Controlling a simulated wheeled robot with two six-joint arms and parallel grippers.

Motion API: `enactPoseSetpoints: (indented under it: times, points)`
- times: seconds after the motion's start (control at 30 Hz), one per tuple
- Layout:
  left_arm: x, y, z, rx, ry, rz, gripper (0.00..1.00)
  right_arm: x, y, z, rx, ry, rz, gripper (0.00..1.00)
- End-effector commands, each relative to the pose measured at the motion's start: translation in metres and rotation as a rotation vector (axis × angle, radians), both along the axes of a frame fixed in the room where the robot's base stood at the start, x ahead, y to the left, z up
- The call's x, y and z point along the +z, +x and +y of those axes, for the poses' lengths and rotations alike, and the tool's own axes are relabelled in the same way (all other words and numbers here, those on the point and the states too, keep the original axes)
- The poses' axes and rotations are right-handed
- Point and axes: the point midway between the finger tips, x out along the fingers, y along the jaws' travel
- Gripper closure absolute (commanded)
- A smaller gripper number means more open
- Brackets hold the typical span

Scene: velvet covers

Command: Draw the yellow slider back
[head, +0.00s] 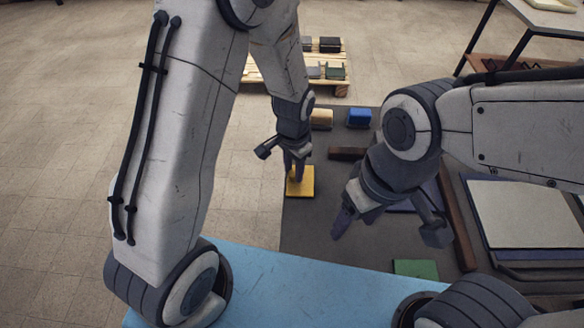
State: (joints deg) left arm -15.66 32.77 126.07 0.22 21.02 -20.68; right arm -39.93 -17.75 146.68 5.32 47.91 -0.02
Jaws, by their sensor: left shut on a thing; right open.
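The yellow slider (305,188) is a flat yellow piece lying at the left edge of the dark grey surface (330,250). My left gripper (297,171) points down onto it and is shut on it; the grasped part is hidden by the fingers. My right gripper (344,221) is open, to the right of and nearer than the slider, over the dark surface. Its gap is hard to see from this angle.
A tan-yellow block (321,118) and a blue block (359,117) sit at the far edge. Brown bars (345,153) and (458,220) lie on the surface. A green square (416,269) is near the front. A white panel (525,213) lies at right.

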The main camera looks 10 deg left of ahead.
Motion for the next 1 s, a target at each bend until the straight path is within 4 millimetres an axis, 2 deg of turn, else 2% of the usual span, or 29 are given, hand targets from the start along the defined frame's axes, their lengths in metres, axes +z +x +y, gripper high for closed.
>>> enactPoseSetpoints:
  times: [0.07, 0.1, 0.13, 0.17, 0.47, 0.57, 1.0]
  points:
    - [0.001, 0.0, 0.004, 0.0, 0.004, 0.002, 1.0, 0.0, 0.0, 0.0, 0.0, 0.0, 0.0, 0.34]
    - [0.001, 0.0, 0.004, 0.0, 0.004, 0.002, 0.52, 0.0, 0.0, 0.0, 0.0, 0.0, 0.0, 0.34]
    - [0.001, 0.0, 0.004, 0.001, 0.004, 0.002, 0.4, 0.0, 0.0, 0.0, 0.0, 0.0, 0.0, 0.34]
    - [0.001, 0.0, 0.004, 0.001, 0.004, 0.002, 0.34, 0.0, 0.0, 0.0, 0.0, 0.0, 0.0, 0.34]
    - [0.001, 0.0, 0.001, -0.001, 0.003, 0.002, 0.34, 0.0, 0.0, 0.0, 0.0, 0.0, 0.0, 0.34]
    - [0.007, 0.001, 0.001, -0.001, 0.002, -0.001, 0.34, 0.0, 0.0, 0.0, 0.0, 0.0, 0.0, 0.34]
    - [0.086, 0.001, 0.002, 0.001, 0.002, -0.003, 0.34, 0.002, 0.0, 0.0, 0.0, 0.0, 0.0, 0.34]
